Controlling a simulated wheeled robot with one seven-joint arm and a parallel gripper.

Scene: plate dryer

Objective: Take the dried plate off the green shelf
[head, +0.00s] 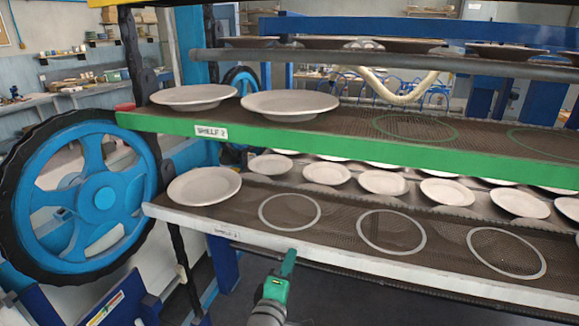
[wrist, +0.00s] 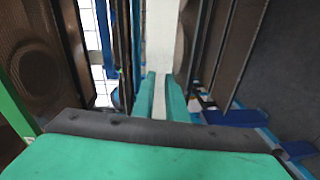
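The green shelf (head: 330,146) carries two pale plates at its left end: a left plate (head: 193,97) and a right plate (head: 290,104), both lying flat. Further right on it are empty green rings. My gripper (head: 289,262) is below and in front of the lower white-edged shelf, well away from the plates. In the wrist view, the two green fingers (wrist: 158,95) stand apart with a narrow gap and nothing held between them. The green shelf's edge (wrist: 14,108) shows at the left there.
The lower white-edged shelf (head: 350,258) holds one plate (head: 204,186) and several empty white rings. Several plates sit on a shelf behind. A blue wheel (head: 100,198) with a black rim stands at the left. A grey bar (head: 390,66) crosses above the green shelf.

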